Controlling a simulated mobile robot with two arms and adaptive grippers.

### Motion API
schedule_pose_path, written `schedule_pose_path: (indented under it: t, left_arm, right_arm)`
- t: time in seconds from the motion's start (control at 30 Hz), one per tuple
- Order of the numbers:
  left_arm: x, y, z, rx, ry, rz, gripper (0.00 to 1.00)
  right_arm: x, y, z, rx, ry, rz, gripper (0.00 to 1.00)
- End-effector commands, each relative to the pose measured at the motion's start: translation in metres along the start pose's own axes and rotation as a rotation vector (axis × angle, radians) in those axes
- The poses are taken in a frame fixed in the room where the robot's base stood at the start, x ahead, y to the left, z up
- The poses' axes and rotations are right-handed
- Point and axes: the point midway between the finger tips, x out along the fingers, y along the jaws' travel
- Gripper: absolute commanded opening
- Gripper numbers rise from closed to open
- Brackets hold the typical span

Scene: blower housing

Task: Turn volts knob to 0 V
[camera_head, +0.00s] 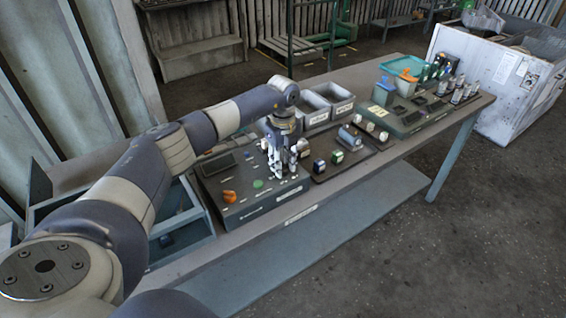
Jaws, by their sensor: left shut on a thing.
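A dark control panel (246,207) with a sloped face lies on the near left part of the long bench. An orange knob (229,196) sits on its left side, and a green button (258,184) is right of that. My left gripper (283,172) points down at the panel's right part, with its fingers close together. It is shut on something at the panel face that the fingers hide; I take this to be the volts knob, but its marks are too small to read. My right gripper is not in view.
Right of the panel, a dark board (347,164) holds several small blocks and cylinders. Grey bins (318,113) stand behind it. A second panel (411,115) and several bottles are farther right. A blue-grey tray (181,230) is at the left. The floor in front is clear.

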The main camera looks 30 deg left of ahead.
Motion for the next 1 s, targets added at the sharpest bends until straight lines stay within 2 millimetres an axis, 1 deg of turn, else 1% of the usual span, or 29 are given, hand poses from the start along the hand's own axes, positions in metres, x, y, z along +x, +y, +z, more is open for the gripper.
schedule_pose_path:
  t: [0.5,0.53,0.57,0.6,0.63,0.9,1.0]
  left_arm:
    - [-0.0007,-0.0005,0.0009,-0.022,-0.002,-0.003,0.05]
    - [-0.0007,-0.0005,0.0009,-0.022,-0.002,-0.003,0.31]
    - [-0.0007,-0.0005,0.0009,-0.022,-0.002,-0.003,0.38]
    - [-0.0007,-0.0004,0.0009,-0.022,-0.002,-0.002,0.47]
    - [-0.0007,-0.0003,0.0009,-0.022,-0.002,-0.002,0.51]
    - [-0.0002,0.0000,0.0005,-0.020,-0.001,0.000,0.51]
    - [-0.0028,-0.0002,0.0006,-0.020,-0.001,-0.001,0.51]
  right_arm:
    - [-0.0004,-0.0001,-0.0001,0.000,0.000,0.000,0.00]
    - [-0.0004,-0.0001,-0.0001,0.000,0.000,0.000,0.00]
    - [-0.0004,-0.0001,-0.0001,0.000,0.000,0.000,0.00]
    - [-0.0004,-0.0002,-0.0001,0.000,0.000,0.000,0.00]
    - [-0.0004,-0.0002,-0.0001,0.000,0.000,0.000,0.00]
    - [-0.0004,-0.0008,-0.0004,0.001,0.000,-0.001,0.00]
    - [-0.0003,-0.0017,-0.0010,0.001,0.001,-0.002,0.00]
